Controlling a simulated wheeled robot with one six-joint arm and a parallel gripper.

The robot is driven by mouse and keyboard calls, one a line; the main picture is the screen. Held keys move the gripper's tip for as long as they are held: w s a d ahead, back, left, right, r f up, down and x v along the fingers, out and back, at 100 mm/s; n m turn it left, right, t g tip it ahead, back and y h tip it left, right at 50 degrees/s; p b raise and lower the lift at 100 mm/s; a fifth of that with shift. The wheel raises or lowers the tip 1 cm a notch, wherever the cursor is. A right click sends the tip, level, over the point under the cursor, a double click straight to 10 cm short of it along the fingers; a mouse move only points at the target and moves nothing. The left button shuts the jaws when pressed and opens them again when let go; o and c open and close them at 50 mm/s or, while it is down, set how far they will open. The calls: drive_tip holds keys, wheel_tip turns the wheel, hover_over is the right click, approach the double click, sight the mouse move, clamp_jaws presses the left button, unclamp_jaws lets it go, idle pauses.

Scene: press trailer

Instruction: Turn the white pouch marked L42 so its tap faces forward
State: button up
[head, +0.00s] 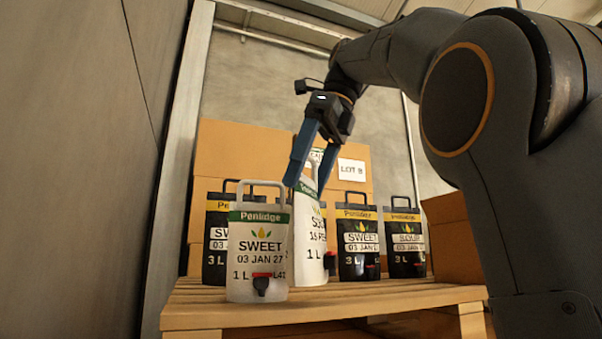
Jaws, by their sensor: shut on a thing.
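A white pouch (258,235) stands upright at the front left of the pallet. It has a green Penlidge band and reads SWEET, 03 JAN 27, 1 L, with a lot mark that looks like L42. Its black and red tap (261,284) is low on the front and faces the camera. My gripper (307,188) is behind it to the right, shut on a second white pouch (311,235) near its top. That pouch reads SO… and 1 L; its lot mark is not readable. Its tap (329,262) points to the right.
Black 3 L pouches (357,244) stand behind on the wooden pallet (390,295), one at left and several at right. Cardboard boxes (240,150) rise at the back, one labelled LOT B. A grey wall (80,150) is close at left. The pallet's front right is clear.

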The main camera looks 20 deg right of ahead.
drive_tip(key=w+d+f+m+t+h+p, duration=0.1)
drive_tip(key=w+d+f+m+h+p, duration=0.1)
drive_tip(key=w+d+m, duration=0.6)
drive_tip(key=shift+w+d+f+t+h, duration=0.35)
drive_tip(key=shift+w+d, duration=0.5)
drive_tip(key=shift+d, duration=2.3)
drive_tip(key=shift+f, duration=0.35)
drive_tip(key=o, duration=1.9)
drive_tip(key=shift+p+v, duration=0.65)
drive_tip(key=shift+v, duration=3.25)
drive_tip(key=shift+a, duration=0.1)
